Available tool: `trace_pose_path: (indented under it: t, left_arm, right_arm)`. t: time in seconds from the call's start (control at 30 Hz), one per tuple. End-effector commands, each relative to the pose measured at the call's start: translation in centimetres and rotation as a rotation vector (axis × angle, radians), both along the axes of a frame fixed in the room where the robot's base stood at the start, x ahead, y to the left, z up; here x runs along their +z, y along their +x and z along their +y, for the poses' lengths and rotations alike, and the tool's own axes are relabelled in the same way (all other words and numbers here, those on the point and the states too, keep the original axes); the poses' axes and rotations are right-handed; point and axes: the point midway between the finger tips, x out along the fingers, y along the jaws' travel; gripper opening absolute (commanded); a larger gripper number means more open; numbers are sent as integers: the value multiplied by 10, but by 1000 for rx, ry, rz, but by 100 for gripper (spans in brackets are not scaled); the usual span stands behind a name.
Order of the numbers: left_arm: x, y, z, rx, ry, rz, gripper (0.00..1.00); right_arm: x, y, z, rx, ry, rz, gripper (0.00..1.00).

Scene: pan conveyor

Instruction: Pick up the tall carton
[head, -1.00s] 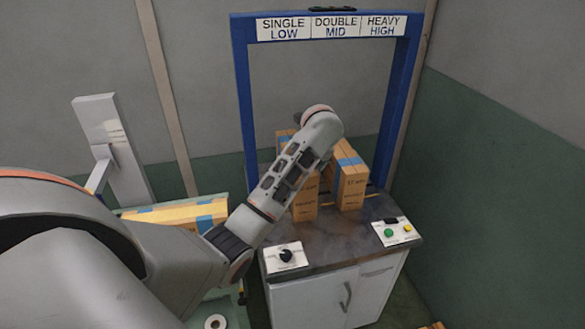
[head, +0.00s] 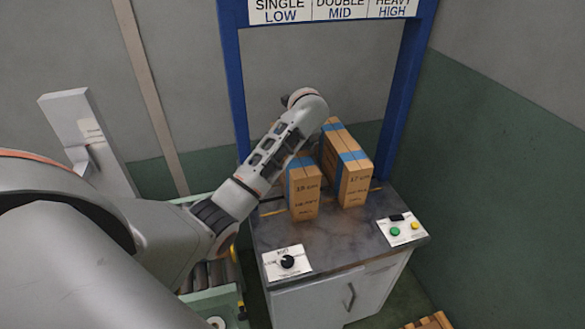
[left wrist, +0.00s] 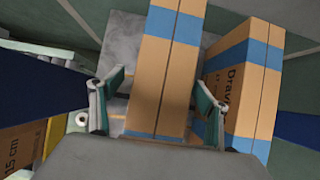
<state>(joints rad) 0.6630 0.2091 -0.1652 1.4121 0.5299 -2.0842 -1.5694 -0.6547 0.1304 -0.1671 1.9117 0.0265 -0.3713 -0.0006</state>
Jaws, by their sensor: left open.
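Two upright brown cartons with blue tape stand on the dark bench. The left carton (head: 304,200) appears marked 18 cm and the right carton (head: 355,188) 17 cm; I cannot tell from their tops which is taller. In the left wrist view my left gripper (left wrist: 158,80) is open, its fingers on either side of one carton (left wrist: 165,70). A gap shows on its left side; the right finger is close to it, contact unclear. Another carton (left wrist: 246,75) stands just right of that finger. In the head view my left arm hides the gripper. My right gripper is not in view.
The bench (head: 335,236) carries a knob panel (head: 287,263) and a button panel (head: 402,230) at its front. A blue frame (head: 398,100) with a sign stands around the cartons. A carton marked 15 cm (left wrist: 18,150) shows at the wrist view's lower left.

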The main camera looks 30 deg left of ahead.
Motion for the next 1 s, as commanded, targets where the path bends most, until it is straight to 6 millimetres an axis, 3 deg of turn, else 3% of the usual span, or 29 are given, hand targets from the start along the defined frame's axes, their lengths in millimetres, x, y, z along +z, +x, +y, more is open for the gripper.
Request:
trace_pose_path:
  t: [0.3,0.57,0.6,0.83,1.0]
  left_arm:
    - [-33,17,16,1,2,4,75]
    - [-37,19,17,1,1,1,75]
    - [-37,19,17,1,1,1,73]
    - [-37,19,17,0,1,2,14]
    - [-35,19,17,1,2,-1,14]
  right_arm:
    - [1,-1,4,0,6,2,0]
    - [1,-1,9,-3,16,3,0]
    - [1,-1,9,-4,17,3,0]
    - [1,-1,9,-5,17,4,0]
    - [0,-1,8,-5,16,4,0]
